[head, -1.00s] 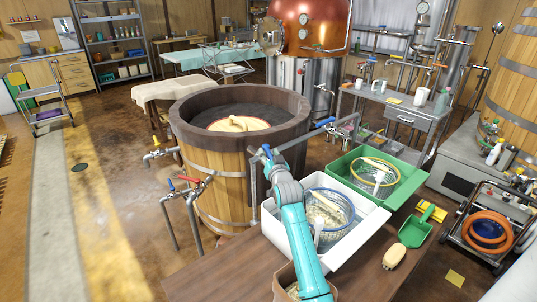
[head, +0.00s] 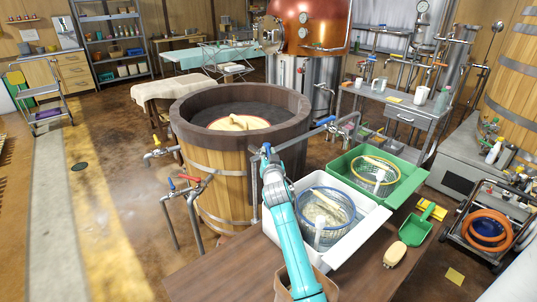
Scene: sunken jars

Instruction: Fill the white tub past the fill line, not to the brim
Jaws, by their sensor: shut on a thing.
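The white tub (head: 345,253) stands on the wooden table, below a pipe with blue-handled taps. A blue-rimmed wire basket (head: 303,203) sits inside it, with pale contents. No fill line can be made out, and the liquid level is unclear. My gripper (head: 268,163) is at the tub's far left corner, beside the wooden vat. It is shut at the blue tap handle (head: 266,148); the fingers are small and partly hidden by my teal arm, which crosses the tub's left side.
A green tub (head: 412,180) with a yellow-rimmed basket (head: 392,184) stands behind the white tub. The large wooden vat (head: 222,160) is at the left. A green scoop (head: 415,230), a brush (head: 395,255) and a yellow item (head: 432,210) lie at the table's right.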

